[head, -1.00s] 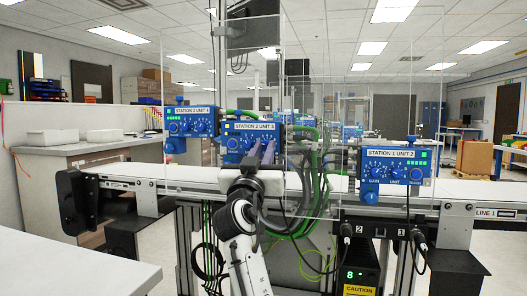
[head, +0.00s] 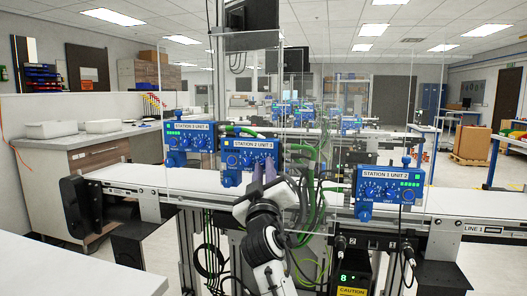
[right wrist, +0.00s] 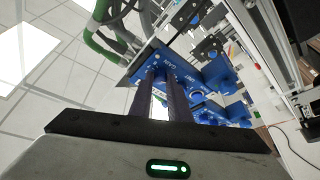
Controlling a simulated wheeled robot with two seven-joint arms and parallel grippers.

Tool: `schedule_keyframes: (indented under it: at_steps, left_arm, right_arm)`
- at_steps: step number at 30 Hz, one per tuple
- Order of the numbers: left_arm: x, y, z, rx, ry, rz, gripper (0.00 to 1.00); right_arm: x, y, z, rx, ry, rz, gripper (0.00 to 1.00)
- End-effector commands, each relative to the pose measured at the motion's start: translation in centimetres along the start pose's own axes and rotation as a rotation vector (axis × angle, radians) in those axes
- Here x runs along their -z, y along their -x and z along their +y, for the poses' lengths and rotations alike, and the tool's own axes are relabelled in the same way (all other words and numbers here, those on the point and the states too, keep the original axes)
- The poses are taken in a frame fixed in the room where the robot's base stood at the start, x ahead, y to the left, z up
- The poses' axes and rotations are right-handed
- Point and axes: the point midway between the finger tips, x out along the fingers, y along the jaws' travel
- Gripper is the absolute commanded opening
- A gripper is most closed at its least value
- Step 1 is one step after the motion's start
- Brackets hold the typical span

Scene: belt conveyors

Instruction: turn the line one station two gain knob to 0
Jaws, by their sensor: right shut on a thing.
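The station two unit (head: 246,143) is a blue panel box with a yellow display at its upper left, on the conveyor rail in the middle of the head view. My right gripper (head: 265,165) reaches up to its front from below, its fingers overlapping the panel's right part. In the right wrist view the two dark fingers (right wrist: 160,78) end against the blue panel (right wrist: 143,62) beside the GAIN label (right wrist: 163,56). They are shut on the gain knob, which they mostly hide; its pointer cannot be read. My left gripper is not in view.
Another blue unit (head: 190,126) stands to the left and the station one unit (head: 389,177) to the right. Clear panels rise around the units. Green hoses (head: 312,205) hang just right of my gripper. The white belt (head: 140,175) is bare at left.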

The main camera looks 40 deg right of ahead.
Motion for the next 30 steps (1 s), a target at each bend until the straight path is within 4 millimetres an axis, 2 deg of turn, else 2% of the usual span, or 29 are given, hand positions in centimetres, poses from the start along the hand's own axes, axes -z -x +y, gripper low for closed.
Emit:
schedule_keyframes:
  at_steps: [1, 5, 13, 26, 27, 30]
  left_arm:
    - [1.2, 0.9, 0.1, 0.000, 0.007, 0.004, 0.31]
    - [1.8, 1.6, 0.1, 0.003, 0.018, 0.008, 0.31]
    - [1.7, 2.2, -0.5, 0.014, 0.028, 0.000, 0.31]
    - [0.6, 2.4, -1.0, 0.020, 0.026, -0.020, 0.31]
    - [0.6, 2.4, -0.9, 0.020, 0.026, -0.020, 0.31]
    - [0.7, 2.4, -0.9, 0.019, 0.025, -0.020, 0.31]
  right_arm:
    - [0.5, -0.2, 0.3, 0.015, 0.030, -0.003, 0.00]
    - [0.4, -0.1, 0.4, 0.040, 0.093, -0.004, 0.00]
    - [0.1, 0.0, 0.2, 0.068, 0.162, -0.007, 0.00]
    - [0.0, 0.0, 0.1, 0.072, 0.173, -0.007, 0.00]
    - [0.0, 0.0, 0.1, 0.072, 0.172, -0.007, 0.18]
    - [0.0, 0.0, 0.1, 0.072, 0.172, -0.007, 0.35]
